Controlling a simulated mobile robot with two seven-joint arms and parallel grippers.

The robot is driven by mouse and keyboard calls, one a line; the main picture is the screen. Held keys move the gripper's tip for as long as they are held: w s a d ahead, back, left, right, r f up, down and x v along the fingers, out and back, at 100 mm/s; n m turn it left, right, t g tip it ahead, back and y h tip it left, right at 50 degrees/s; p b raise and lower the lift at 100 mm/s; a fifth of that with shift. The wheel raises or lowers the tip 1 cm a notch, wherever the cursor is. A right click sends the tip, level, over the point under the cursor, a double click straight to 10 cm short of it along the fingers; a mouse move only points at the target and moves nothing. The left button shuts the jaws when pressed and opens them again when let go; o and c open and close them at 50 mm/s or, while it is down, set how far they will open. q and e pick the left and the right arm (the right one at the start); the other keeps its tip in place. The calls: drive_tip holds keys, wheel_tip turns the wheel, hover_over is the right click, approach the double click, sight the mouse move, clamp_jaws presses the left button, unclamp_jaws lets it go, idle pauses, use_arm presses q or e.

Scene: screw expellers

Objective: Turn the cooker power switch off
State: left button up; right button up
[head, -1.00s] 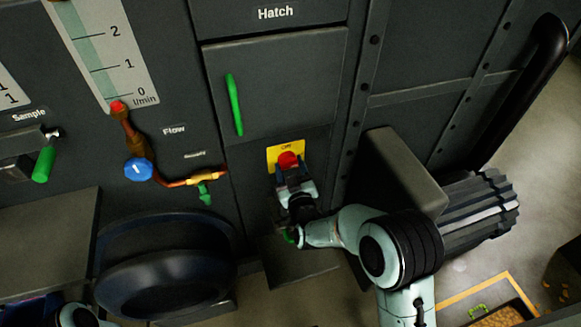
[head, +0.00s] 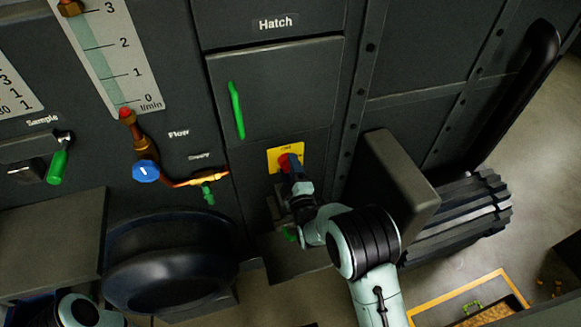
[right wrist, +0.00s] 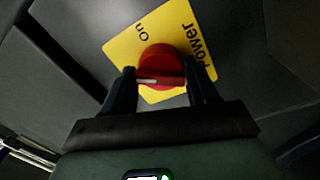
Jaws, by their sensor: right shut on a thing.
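The cooker power switch is a red rotary knob (head: 283,163) on a yellow plate (head: 272,155), below the hatch door. In the right wrist view the red knob (right wrist: 160,65) has a white mark on its grip bar, and the yellow plate (right wrist: 122,50) reads "On" and "Power". My right gripper (head: 292,168) is shut on the knob, with one finger on each side of its bar in the wrist view (right wrist: 160,82). The fingers partly hide the knob in the head view. My left gripper is out of view; only part of that arm shows at lower left.
The hatch door (head: 280,95) with a green handle (head: 237,110) is above the switch. A blue valve knob (head: 146,171) and brass pipe are to the left. A dark round wheel-like part (head: 170,262) is lower left. A grey box-like block (head: 400,185) juts out at right.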

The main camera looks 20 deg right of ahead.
drive_tip(key=n, duration=0.3)
drive_tip(key=n+p, duration=0.1)
drive_tip(key=shift+s+a+f+n+y, duration=0.1)
drive_tip(key=shift+a+f+n+y, duration=0.05)
drive_tip(key=shift+f+n+y, duration=0.2)
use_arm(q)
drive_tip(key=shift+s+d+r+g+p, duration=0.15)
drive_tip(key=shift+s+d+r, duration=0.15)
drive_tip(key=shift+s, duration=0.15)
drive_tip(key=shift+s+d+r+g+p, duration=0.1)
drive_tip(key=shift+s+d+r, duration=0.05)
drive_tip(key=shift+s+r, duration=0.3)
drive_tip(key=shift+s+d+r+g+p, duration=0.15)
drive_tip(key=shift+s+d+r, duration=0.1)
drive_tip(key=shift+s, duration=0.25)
use_arm(e)
drive_tip(key=shift+n, duration=0.95)
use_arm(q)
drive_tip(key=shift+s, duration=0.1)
use_arm(e)
drive_tip(key=shift+n, duration=0.3)
drive_tip(key=o, duration=0.8)
drive_tip(key=shift+o, duration=0.9)
drive_tip(key=shift+r, duration=0.15)
